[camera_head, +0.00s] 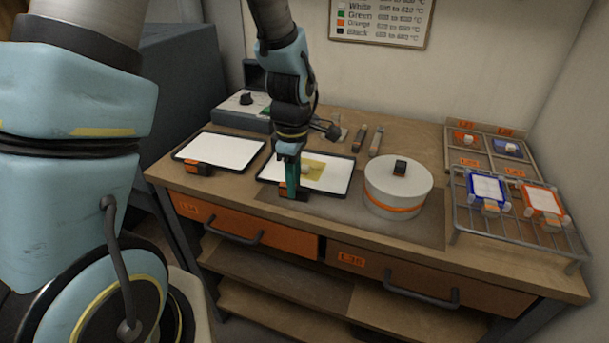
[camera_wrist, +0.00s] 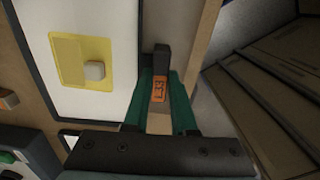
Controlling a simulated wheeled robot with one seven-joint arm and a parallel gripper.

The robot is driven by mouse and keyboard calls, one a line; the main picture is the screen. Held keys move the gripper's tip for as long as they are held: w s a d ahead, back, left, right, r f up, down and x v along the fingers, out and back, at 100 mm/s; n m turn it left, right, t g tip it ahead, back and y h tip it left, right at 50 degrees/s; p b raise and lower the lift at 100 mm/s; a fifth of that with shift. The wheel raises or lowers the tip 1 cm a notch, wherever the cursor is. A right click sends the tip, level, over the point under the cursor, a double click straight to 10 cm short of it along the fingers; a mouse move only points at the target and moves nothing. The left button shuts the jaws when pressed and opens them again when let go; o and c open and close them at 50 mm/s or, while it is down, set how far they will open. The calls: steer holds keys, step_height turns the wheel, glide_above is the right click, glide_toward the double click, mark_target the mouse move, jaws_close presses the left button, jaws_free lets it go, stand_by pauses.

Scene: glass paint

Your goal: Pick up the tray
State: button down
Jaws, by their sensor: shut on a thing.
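A flat tray (camera_head: 337,178) with a white surface and dark rim lies on the workbench, left of the round white pot. It also shows in the wrist view (camera_wrist: 115,28). A yellow plate (camera_wrist: 66,66) with a small pale knob (camera_wrist: 94,70) is on its white surface. My gripper (camera_head: 291,186) is at the tray's front edge, pointing down. In the wrist view its green fingers (camera_wrist: 164,96) are on both sides of the tray's dark handle (camera_wrist: 161,58), which has an orange L33 label. The gripper is shut on this handle. I cannot tell whether the tray is lifted.
A second, empty white tray (camera_head: 221,149) lies to the left. The round white pot (camera_head: 398,190) with an orange band stands close on the right. A wire rack (camera_head: 500,228) with framed pieces is farther right. A grey box (camera_head: 240,108) and small tools (camera_head: 377,140) are behind.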

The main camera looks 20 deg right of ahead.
steer(key=shift+r, duration=0.1)
step_height(320, 180, up, 13)
steer(key=shift+p, duration=0.3)
stand_by(0.6)
